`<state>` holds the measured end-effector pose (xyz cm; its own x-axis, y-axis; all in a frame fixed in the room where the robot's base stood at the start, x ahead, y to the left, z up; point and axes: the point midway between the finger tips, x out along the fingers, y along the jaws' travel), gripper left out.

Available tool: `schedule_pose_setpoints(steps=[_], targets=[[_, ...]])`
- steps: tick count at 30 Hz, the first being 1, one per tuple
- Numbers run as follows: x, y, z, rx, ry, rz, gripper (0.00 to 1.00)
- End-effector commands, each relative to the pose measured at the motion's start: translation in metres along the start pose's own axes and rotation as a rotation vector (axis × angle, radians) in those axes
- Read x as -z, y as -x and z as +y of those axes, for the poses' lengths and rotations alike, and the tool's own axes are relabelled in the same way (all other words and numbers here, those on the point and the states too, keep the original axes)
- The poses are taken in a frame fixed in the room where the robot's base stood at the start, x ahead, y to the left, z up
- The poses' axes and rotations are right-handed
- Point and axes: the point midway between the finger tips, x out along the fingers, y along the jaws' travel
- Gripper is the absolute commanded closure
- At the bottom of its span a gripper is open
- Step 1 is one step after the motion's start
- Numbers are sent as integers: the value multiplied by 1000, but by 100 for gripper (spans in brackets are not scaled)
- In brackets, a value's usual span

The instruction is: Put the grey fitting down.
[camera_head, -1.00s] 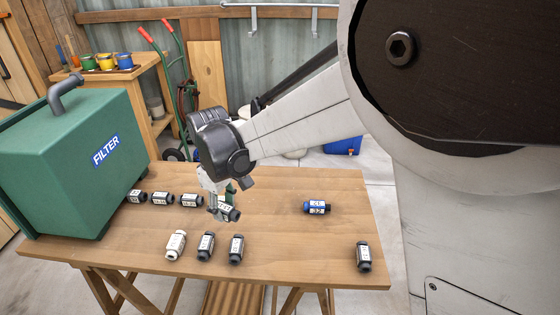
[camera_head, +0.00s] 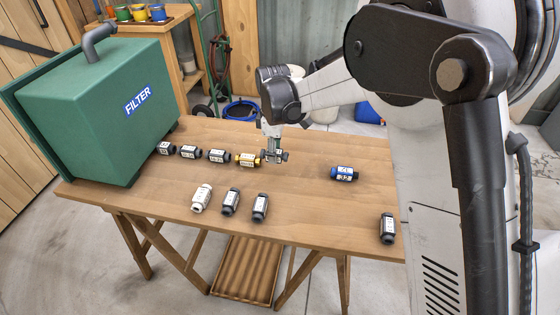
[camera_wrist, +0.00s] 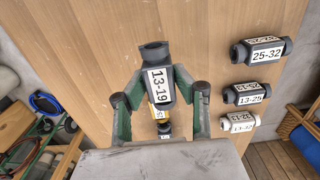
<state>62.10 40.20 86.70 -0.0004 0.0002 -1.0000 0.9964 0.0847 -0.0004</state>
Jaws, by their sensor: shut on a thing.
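The grey fitting (camera_wrist: 156,68), labelled 13-19, sits between the two green-and-grey fingers of my gripper (camera_wrist: 160,93) in the wrist view. In the head view my gripper (camera_head: 273,154) points down over the back part of the table, shut on the fitting (camera_head: 281,157), which is partly covered by the fingers. I cannot tell whether the fitting touches the wood. A yellow fitting (camera_head: 247,160) lies just left of my gripper, at the end of the back row; in the wrist view it (camera_wrist: 161,114) is partly hidden.
The table (camera_head: 300,205) holds dark fittings (camera_head: 218,156) in the back row, and a white fitting (camera_head: 202,199) with two dark ones in front. A blue fitting (camera_head: 344,174) and a dark fitting (camera_head: 388,228) lie right. The green filter box (camera_head: 95,115) stands left.

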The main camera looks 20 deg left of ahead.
Motion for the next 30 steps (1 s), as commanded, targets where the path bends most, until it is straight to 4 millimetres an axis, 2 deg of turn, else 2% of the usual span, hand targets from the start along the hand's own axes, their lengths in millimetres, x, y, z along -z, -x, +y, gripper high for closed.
schedule_pose_setpoints(steps=[1,6,11,18,30], targets=[[-4,-5,7,0,-3,0,100],[-11,-12,17,0,0,0,100],[-12,-22,18,0,0,0,100],[-12,-52,18,0,0,0,100],[-12,-57,18,0,-1,0,100]])
